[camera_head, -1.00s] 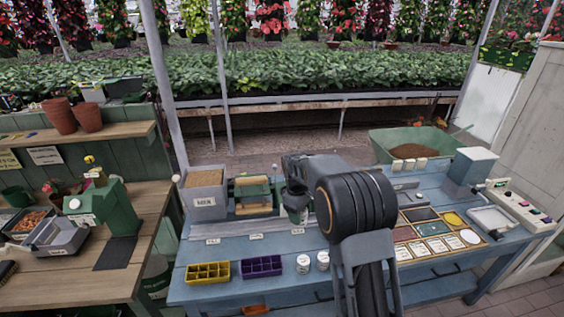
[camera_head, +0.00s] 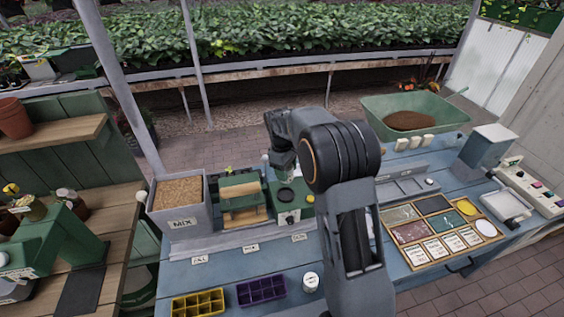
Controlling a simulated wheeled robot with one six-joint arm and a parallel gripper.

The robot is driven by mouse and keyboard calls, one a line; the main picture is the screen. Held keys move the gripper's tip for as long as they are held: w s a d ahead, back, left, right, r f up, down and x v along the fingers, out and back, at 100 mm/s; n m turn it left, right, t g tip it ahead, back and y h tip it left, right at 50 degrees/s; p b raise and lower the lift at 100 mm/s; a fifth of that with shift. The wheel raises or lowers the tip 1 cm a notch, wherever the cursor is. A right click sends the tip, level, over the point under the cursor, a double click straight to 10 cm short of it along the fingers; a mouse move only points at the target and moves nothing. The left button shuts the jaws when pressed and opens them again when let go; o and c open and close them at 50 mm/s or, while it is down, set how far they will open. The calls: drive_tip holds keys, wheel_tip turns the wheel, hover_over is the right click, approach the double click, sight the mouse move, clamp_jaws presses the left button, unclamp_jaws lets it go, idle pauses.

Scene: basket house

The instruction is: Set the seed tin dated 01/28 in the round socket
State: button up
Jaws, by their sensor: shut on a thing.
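The inlaid tray (camera_head: 407,262) on the right holds coloured squares, cards, a yellow round spot (camera_head: 465,207) and a white round spot (camera_head: 485,228). I cannot tell which round place is the socket.
Yellow (camera_head: 198,303) and purple (camera_head: 262,290) divided trays lie in front. A grey box (camera_head: 487,150) stands at right. My arm hides the bench middle.

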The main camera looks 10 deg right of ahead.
drive_tip(key=shift+w+f, duration=0.1)
drive_tip(key=shift+f, duration=0.1)
drive_tip(key=shift+a+f+b, duration=0.2)
drive_tip(key=shift+f+b, duration=0.55)
drive_tip(key=shift+f, duration=0.35)
drive_tip(key=shift+d+f+b, duration=0.1)
drive_tip(key=shift+f+b, duration=1.45)
drive_tip(key=shift+f, duration=0.8)
drive_tip(key=shift+f+b, duration=0.4)
drive_tip(key=shift+f, duration=0.3)
drive_tip(key=o, duration=1.4)
drive_tip(key=shift+s, duration=0.2)
drive_tip(key=shift+c, duration=0.2)
drive_tip(key=shift+r, duration=0.1)
